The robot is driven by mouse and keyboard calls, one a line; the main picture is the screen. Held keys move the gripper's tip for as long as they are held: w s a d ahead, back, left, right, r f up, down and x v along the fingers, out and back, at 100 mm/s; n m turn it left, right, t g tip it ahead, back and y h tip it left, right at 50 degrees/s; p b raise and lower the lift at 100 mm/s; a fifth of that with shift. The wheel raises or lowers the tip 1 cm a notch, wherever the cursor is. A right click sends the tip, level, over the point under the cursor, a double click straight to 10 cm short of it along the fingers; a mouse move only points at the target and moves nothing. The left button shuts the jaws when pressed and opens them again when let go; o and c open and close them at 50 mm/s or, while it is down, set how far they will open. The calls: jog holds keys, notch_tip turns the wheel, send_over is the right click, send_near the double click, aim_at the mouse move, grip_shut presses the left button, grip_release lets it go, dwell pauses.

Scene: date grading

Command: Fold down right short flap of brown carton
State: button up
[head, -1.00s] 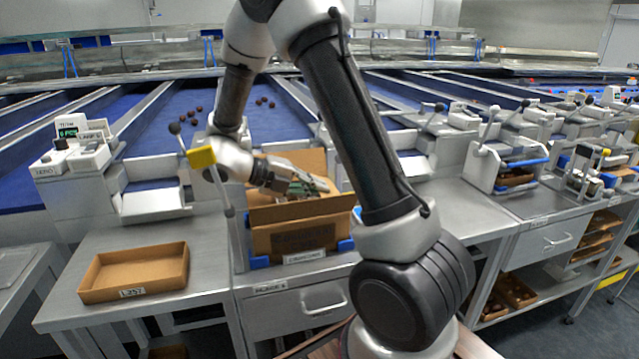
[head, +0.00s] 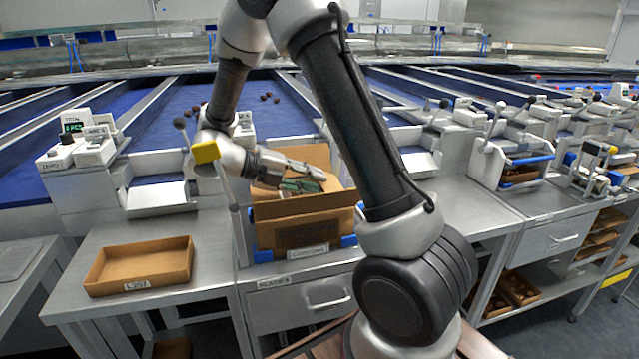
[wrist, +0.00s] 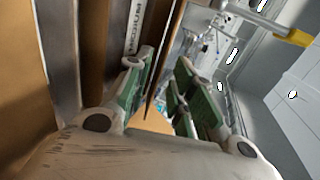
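The brown carton (head: 268,236) stands on the bench in a blue holder, with a tall cardboard panel (head: 318,156) up at its back. My gripper (head: 312,182) is over the carton's open top, reaching in from the left. In the wrist view, my gripper's green-padded fingers (wrist: 165,85) are spread apart. A thin cardboard edge (wrist: 168,62) runs between them, with no clear grip on it.
A shallow cardboard tray (head: 140,284) sits on the bench at left. A white weighing unit (head: 85,150) is at back left. The steel bench right of my arm is mostly clear.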

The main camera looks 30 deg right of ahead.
jog(key=v, duration=0.9)
jog(key=shift+w+a, duration=0.1)
jog(key=shift+a, duration=0.15)
jog(key=shift+c, duration=0.5)
